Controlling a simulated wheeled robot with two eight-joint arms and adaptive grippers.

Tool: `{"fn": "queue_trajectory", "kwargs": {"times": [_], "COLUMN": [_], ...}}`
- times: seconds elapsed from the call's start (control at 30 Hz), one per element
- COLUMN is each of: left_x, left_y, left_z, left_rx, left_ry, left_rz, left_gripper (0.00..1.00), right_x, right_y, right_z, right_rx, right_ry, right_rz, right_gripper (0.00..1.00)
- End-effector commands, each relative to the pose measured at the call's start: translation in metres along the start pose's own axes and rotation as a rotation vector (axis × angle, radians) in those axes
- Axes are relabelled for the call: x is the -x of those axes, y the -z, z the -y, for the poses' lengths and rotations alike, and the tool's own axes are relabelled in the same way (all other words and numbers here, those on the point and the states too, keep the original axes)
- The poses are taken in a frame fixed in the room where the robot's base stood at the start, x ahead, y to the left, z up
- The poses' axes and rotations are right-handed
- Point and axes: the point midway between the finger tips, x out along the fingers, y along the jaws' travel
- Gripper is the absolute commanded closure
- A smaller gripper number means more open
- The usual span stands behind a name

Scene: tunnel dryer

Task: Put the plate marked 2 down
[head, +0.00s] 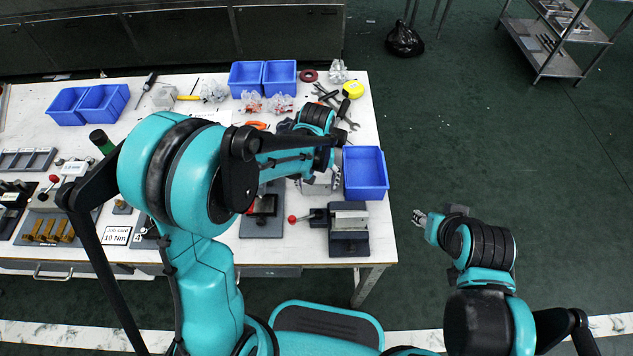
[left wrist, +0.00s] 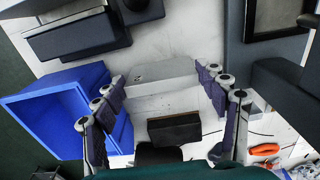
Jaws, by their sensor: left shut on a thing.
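My left gripper (head: 328,172) is over the right part of the white table, beside a blue bin. It is shut on a pale grey metal plate (head: 320,186). In the left wrist view the plate (left wrist: 162,76) sits between the two fingers of the gripper (left wrist: 165,82).
The blue bin (head: 365,190) stands right of the plate and close in the left wrist view (left wrist: 45,105). A dark vise (head: 349,243) with a red-knobbed lever stands nearer the front edge. Another dark fixture (head: 262,222) is to the left. Tools lie behind.

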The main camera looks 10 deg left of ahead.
Motion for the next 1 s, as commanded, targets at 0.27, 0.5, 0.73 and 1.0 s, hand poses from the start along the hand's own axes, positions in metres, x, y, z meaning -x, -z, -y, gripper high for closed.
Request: {"fn": "queue_trajectory", "kwargs": {"times": [0.27, 0.5, 0.73, 1.0], "left_x": [-0.003, -0.002, 0.024, 0.085], "left_y": [0.000, 0.000, 0.000, 0.000], "left_z": [0.000, 0.000, 0.000, 0.000], "left_rx": [0.000, 0.000, 0.000, 0.000], "left_ry": [0.000, 0.000, 0.000, 0.000], "left_rz": [0.000, 0.000, 0.000, 0.000], "left_gripper": [0.07, 0.07, 0.07, 0.07], "right_x": [-0.002, -0.002, 0.009, 0.029], "right_y": [-0.001, -0.001, 0.007, 0.021], "right_z": [0.000, 0.000, 0.000, 0.000], "right_rx": [0.000, 0.000, 0.000, 0.000], "right_ry": [0.000, 0.000, 0.000, 0.000], "right_rz": [0.000, 0.000, 0.000, 0.000], "right_gripper": [0.60, 0.60, 0.60, 0.60]}}
